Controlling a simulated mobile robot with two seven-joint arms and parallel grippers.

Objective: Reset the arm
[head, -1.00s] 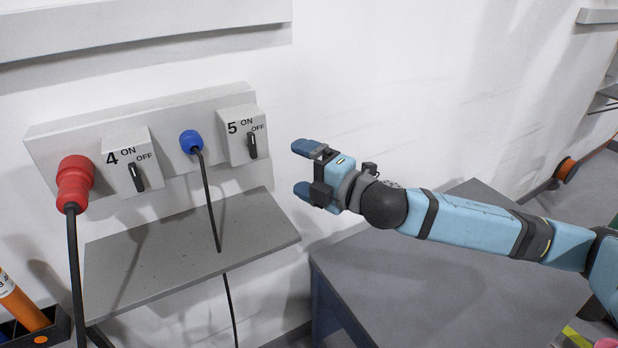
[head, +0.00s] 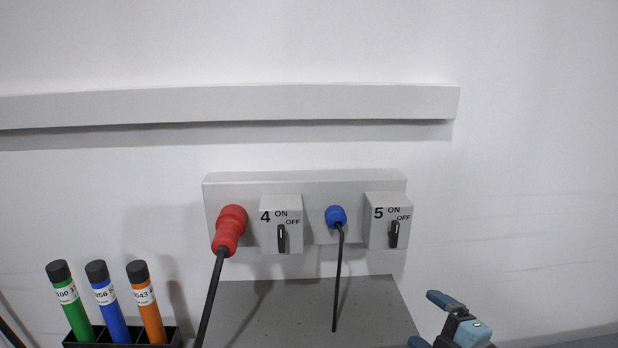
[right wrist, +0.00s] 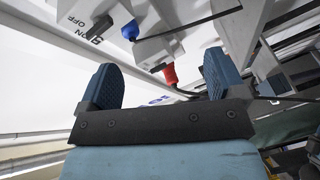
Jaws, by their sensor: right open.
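My right gripper (head: 432,318) is at the lower right of the head view, in front of the wall and to the right of the grey shelf. Its two blue fingers are apart with nothing between them; they also show in the right wrist view (right wrist: 158,88). It is apart from the switch boxes. Switch box 5 (head: 375,235) and switch box 4 (head: 268,238) each have a black knob standing near upright. Box 5 also shows in the right wrist view (right wrist: 68,35).
A red plug (head: 230,228) and a blue plug (head: 336,216) with hanging cables sit in the wall panel (head: 300,180). A grey shelf (head: 290,315) juts out below. Green, blue and orange tubes stand in a black rack (head: 90,340) at left. A ledge (head: 230,103) runs above.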

